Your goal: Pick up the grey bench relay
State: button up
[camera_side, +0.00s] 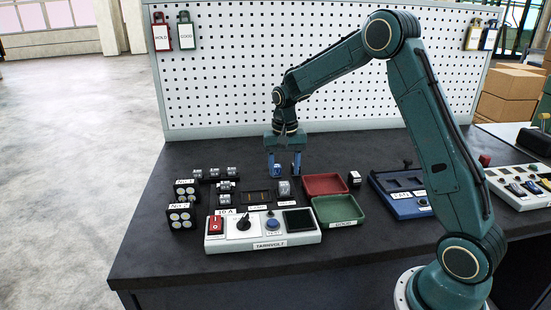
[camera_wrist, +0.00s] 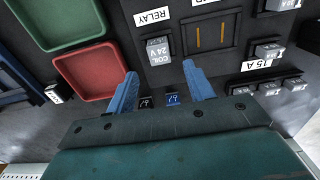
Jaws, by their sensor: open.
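The grey relay (camera_side: 284,188), a small block marked COIL 24 V in the wrist view (camera_wrist: 160,47), stands upright on the dark bench beside a RELAY label. My gripper (camera_side: 284,175) points down behind it in the side view, its blue fingers apart. In the wrist view the fingertips (camera_wrist: 160,73) are spread, and the grey relay lies beyond them, apart from both. A small blue block (camera_side: 277,170) shows by the fingers; in the wrist view this blue block (camera_wrist: 172,98) and a black block (camera_wrist: 146,102) show between the fingers, partly hidden by my gripper.
A socket plate (camera_side: 257,198) stands left of the relay. A red tray (camera_side: 324,184) and a green tray (camera_side: 338,209) lie to its right. A white test panel (camera_side: 262,238) is in front. Several grey blocks (camera_side: 214,173) stand at left; a pegboard (camera_side: 230,80) rises behind.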

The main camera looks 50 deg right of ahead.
aim_at(284, 183)
jog(key=shift+f, duration=0.1)
jog(key=shift+s+a+f, duration=0.1)
jog(key=shift+f, duration=1.15)
jog(key=shift+s+a+f, duration=0.1)
jog(key=shift+f, duration=1.15)
jog(key=c, duration=1.1)
jog(key=shift+r, duration=0.1)
jog(key=shift+c, duration=0.2)
notch_tip(284, 183, up, 20)
